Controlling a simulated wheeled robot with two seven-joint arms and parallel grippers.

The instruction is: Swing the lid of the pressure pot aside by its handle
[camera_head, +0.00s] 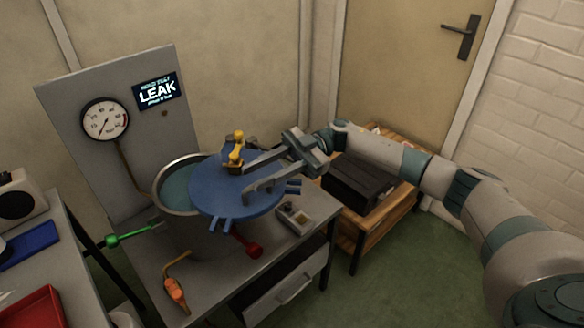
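The pressure pot (180,231) stands on a grey bench, its rim and blue-green inside showing at the left. Its round blue lid (215,200) sits off to the right, covering only part of the opening. A yellow fitting (236,148) stands up at the lid's back edge. My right gripper (246,180) reaches in from the right, low over the lid. Its two fingers are apart, one behind the other. I cannot make out a lid handle between them. My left gripper is not in view.
A panel with a gauge (105,119) and a lit LEAK sign (157,91) rises behind the pot. Green (113,241) and red (248,246) knobbed levers stick out beside it. An orange-handled tool (175,291) lies in front. A black case (362,185) sits on a wooden stand at right.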

